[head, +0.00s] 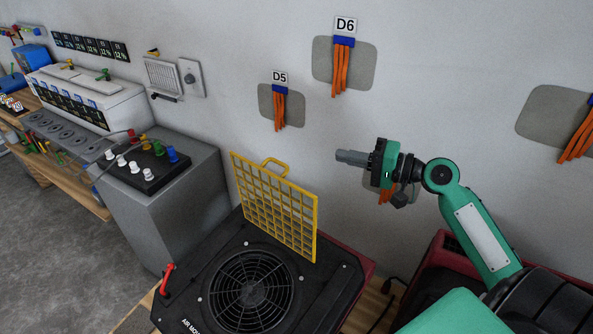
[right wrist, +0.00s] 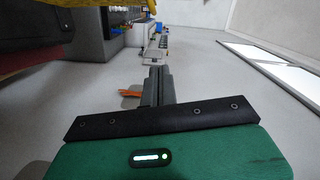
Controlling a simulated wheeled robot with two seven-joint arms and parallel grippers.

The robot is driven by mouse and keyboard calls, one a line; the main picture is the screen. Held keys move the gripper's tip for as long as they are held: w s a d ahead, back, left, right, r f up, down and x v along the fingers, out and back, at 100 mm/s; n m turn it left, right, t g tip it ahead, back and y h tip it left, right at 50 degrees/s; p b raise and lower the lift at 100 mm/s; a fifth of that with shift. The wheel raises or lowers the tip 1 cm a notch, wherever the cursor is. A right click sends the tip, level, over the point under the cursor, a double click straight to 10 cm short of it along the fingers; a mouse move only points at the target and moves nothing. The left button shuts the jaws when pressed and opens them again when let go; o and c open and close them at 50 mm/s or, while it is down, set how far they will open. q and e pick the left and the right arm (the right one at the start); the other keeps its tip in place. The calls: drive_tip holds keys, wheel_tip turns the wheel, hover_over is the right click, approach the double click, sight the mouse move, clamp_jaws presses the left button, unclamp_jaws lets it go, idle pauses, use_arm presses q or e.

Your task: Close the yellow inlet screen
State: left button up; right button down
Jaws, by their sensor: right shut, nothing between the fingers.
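The yellow inlet screen (head: 317,228) is a square grid with a loop handle (head: 275,163) on its upper edge. It stands raised, nearly upright, along the back edge of the dark air mover (head: 322,290). The round black fan inlet (head: 250,287) in front of it is uncovered. My right gripper (head: 343,157) is shut and empty, to the right of the screen and apart from it, pointing left. In the right wrist view its fingers (right wrist: 157,85) are together, and a blurred yellow edge (right wrist: 45,10) shows at the top left. My left gripper is out of view.
A grey cabinet (head: 175,220) with a black knob panel (head: 150,175) stands left of the air mover. A red lever (head: 167,280) sits at its front left corner. The wall behind has damp patches with orange strips marked D5 (head: 280,78) and D6 (head: 346,25).

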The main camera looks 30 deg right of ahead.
drive_tip(key=w+a+f+p, duration=0.1)
drive_tip(key=w+a+p, duration=0.5)
drive_tip(key=a, duration=0.3)
drive_tip(key=shift+w+a+f+p, duration=0.15)
drive_tip(key=shift+w+f+p, duration=0.25)
drive_tip(key=shift+p, duration=0.4)
